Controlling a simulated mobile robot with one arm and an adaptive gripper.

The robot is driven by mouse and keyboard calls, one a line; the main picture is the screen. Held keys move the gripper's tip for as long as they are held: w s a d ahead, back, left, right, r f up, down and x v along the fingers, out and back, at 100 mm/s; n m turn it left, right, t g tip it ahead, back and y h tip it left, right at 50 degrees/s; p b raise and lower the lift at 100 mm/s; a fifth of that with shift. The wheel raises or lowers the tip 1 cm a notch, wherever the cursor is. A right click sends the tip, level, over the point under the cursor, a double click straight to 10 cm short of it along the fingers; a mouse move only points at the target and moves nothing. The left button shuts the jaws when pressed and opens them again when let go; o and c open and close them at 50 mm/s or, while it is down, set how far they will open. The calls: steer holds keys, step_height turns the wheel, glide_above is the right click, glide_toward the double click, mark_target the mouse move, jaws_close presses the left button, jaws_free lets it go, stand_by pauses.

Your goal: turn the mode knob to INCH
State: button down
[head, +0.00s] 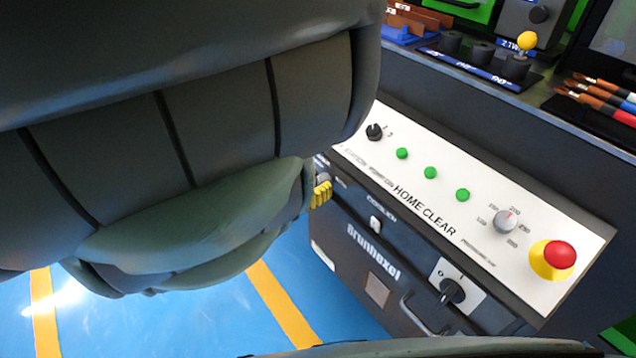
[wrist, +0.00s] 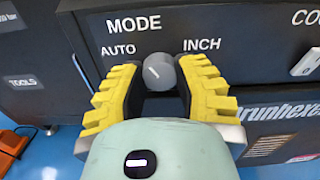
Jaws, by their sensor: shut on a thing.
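The mode knob (wrist: 158,72) is a round grey knob with a white line on the dark panel. AUTO is printed at its left, INCH at its right and MODE above. Its white line slants up and left, on the AUTO side. My gripper (wrist: 162,66) is shut on the knob, with one ribbed yellow finger on each side of it. In the head view only a bit of the yellow fingers (head: 322,194) shows at the machine's left edge. My arm covers much of that view, and the knob is hard to make out there.
The sloped white panel (head: 400,188) bears green buttons, dials and a red emergency stop (head: 559,255). Below it, a black rotary switch (head: 453,290) and a handle stick out of the front. An orange object (wrist: 12,143) lies on the blue floor at left.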

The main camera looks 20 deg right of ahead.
steer(key=shift+r+m, duration=0.25)
steer(key=shift+m, duration=0.75)
steer(key=shift+f+m+b, duration=0.1)
steer(key=shift+m+b, duration=3.8)
steer(key=shift+m, duration=2.7)
steer(key=c, duration=0.7)
jaws_free()
steer(key=shift+d, duration=0.15)
steer(key=shift+o, duration=0.5)
steer(key=shift+f, duration=0.1)
